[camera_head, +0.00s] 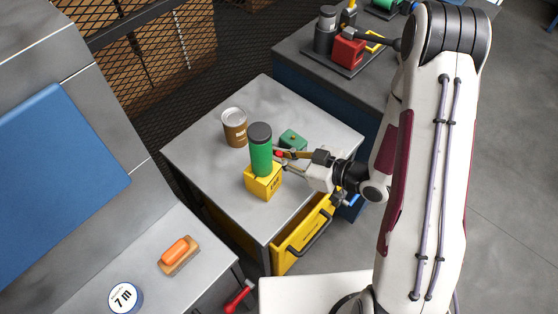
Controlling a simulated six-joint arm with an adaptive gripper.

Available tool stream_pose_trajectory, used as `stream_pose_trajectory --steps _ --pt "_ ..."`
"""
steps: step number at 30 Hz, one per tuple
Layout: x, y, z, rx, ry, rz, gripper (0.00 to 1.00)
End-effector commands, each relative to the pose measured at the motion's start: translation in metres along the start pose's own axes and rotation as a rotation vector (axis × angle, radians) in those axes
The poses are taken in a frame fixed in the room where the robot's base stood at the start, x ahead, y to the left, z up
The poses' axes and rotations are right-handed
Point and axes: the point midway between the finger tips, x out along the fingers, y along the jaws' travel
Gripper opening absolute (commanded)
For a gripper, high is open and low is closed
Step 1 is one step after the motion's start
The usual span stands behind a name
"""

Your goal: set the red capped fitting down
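The red capped fitting (281,153) shows as a small red end with a brassy stretch beside it, at the fingertips of my gripper (286,160). It lies roughly sideways, red end to the left, and appears held between the fingers, which partly hide it. The gripper reaches in from the right, over the grey-topped table (213,182). The red end is close to the right side of a green cylinder with a dark cap (261,152); I cannot tell whether they touch.
A yellow block (263,183) is at the green cylinder's foot. A small green box (293,140) is just behind the gripper, and a brown can (235,127) stands at the back left. The tabletop's left and front parts are clear. A yellow drawer (305,235) stands below.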

Motion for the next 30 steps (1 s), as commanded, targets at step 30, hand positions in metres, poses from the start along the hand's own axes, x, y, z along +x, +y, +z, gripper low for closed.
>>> stream_pose_trajectory --steps 30 --pt "-0.013 0.001 -0.037 -0.004 0.002 0.001 0.0"
